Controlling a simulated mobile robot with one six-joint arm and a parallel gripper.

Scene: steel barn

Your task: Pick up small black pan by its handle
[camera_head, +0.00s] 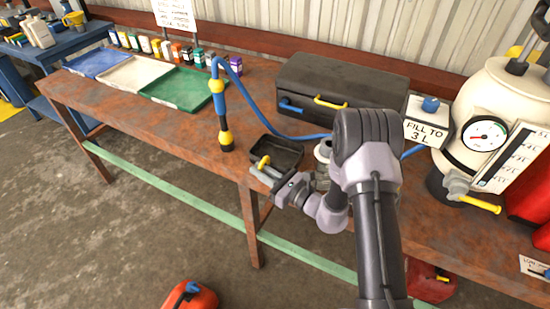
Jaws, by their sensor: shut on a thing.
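The small black pan (284,150) is near the front edge of the rusty bench, below the long case. A short yellow handle (263,162) shows at its front left. My gripper (267,169) reaches in from the lower right, at the front of the pan. Its jaws are shut on the pan's handle, partly hiding it. I cannot tell whether the pan still touches the bench.
A sprayer wand (226,138) with a blue hose stands left of the pan. A dark case (345,82) lies behind. A pressure tank (500,100) with a gauge stands right. Blue, white and green trays (190,88) lie left.

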